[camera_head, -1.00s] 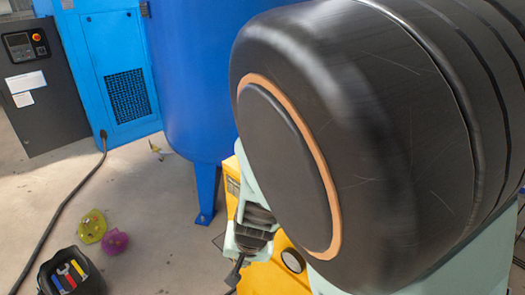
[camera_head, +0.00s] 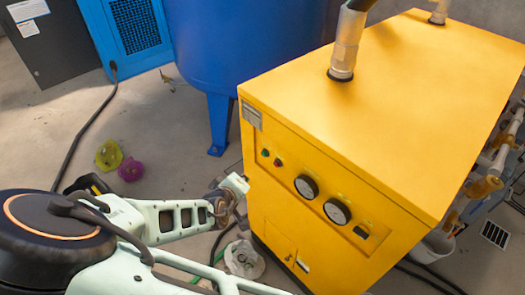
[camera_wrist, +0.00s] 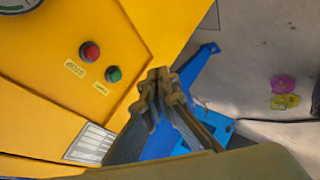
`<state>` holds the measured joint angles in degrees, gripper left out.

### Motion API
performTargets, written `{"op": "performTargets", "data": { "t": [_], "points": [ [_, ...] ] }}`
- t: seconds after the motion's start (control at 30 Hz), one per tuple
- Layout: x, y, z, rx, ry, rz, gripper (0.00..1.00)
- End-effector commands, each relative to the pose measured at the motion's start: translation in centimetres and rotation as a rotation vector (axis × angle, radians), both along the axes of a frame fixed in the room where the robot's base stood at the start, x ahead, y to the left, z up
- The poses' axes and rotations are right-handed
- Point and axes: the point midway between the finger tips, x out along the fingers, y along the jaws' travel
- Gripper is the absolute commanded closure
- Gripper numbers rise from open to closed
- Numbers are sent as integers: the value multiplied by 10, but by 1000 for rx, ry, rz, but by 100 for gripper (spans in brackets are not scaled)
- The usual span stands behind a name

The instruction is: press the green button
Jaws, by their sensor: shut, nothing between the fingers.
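The green button (camera_wrist: 113,74) sits on the yellow machine's front panel in the wrist view, beside a red button (camera_wrist: 90,51). Small labels are by both buttons. In the head view the green button (camera_head: 265,152) is small, near the panel's upper left corner. My gripper (camera_wrist: 160,77) is shut and empty. In the wrist view its fingertips appear to the right of the green button, near the panel's edge, not covering it. I cannot tell how far they are from the panel.
The yellow machine (camera_head: 400,110) carries two gauges and a pipe on top. A blue tank (camera_head: 245,50) stands behind it on legs. A yellow-green object (camera_head: 109,155) and a purple object (camera_head: 130,169) lie on the floor. A dark cable (camera_head: 85,130) crosses the floor.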

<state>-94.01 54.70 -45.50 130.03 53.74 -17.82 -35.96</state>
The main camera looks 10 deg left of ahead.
Motion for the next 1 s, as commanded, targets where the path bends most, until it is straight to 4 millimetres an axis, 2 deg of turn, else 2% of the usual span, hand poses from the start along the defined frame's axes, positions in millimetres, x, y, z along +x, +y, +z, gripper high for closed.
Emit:
{"op": "performTargets", "data": {
  "t": [0.2,0.4,0.83,1.0],
  "points": [
    [7,18,0,-154,-134,141,100],
    [9,29,4,-223,-200,206,100],
    [10,30,5,-234,-212,217,100],
    [16,24,3,-234,-212,212,100]
  ]
}}
